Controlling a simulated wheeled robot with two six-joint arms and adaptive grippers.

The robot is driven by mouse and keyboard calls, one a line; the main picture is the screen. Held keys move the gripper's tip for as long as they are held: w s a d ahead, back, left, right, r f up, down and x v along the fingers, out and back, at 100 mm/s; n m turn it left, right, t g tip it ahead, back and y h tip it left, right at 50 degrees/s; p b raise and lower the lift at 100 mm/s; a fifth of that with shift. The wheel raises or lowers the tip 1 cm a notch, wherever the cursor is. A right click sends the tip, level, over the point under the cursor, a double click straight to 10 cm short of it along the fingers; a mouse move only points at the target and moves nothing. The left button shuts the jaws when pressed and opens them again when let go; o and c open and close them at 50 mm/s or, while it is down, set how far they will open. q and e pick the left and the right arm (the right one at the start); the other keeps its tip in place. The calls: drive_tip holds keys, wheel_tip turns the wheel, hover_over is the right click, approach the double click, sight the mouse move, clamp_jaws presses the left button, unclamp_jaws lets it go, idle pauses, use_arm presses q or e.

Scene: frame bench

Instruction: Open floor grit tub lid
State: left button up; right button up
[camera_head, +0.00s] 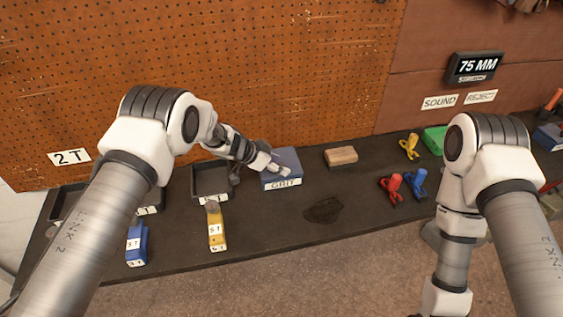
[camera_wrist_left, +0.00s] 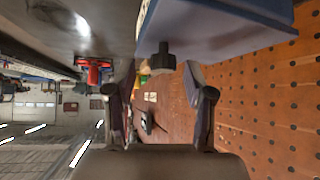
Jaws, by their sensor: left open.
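The blue grit tub (camera_head: 291,158) stands on the dark bench with a white "GRIT" label on its front. Its lid looks shut, though my gripper covers part of the top. My left gripper (camera_head: 278,169) is open at the tub's left front side; I cannot tell whether it touches. In the left wrist view, the blue tub (camera_wrist_left: 225,28) fills the top, with a black knob (camera_wrist_left: 163,58) below its edge. The knob shows between the fingers of my left gripper (camera_wrist_left: 160,82), beyond the tips, and nothing is held. My right gripper is out of view.
A wooden block (camera_head: 341,156) lies right of the tub, and a dark patch (camera_head: 323,210) in front. Red (camera_head: 391,187), blue (camera_head: 416,184) and yellow (camera_head: 410,147) clamps stand further right. A dark tray (camera_head: 210,181) and yellow block (camera_head: 216,228) are left. A pegboard (camera_head: 270,75) rises behind.

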use_arm(q)
drive_tip(key=shift+w+d+f, duration=0.25)
drive_tip(key=shift+w+f, duration=0.1)
drive_tip(key=shift+f, duration=0.1)
drive_tip(key=shift+w+d+f, duration=0.2)
drive_tip(key=shift+w+f, duration=0.1)
drive_tip(key=shift+f, duration=0.15)
drive_tip(key=shift+s+r, duration=0.25)
drive_tip(key=shift+c, duration=1.4)
clamp_jaws()
drive_tip(key=shift+w+r, duration=0.25)
drive_tip(key=shift+r, duration=0.05)
drive_tip(key=shift+w+a+r, duration=0.1)
drive_tip(key=shift+w+r, duration=0.2)
drive_tip(key=shift+r, duration=0.3)
drive_tip(key=shift+w+a+r, duration=0.1)
drive_tip(key=shift+w+r, duration=0.15)
drive_tip(key=shift+r, duration=0.35)
drive_tip(key=shift+w+a+r, duration=0.1)
drive_tip(key=shift+w+r, duration=0.2)
drive_tip(key=shift+r, duration=0.3)
drive_tip(key=shift+w+a+r+b, duration=0.25)
drive_tip(key=shift+w+r+b, duration=0.1)
drive_tip(key=shift+w+r, duration=0.55)
drive_tip(key=shift+s, duration=0.1)
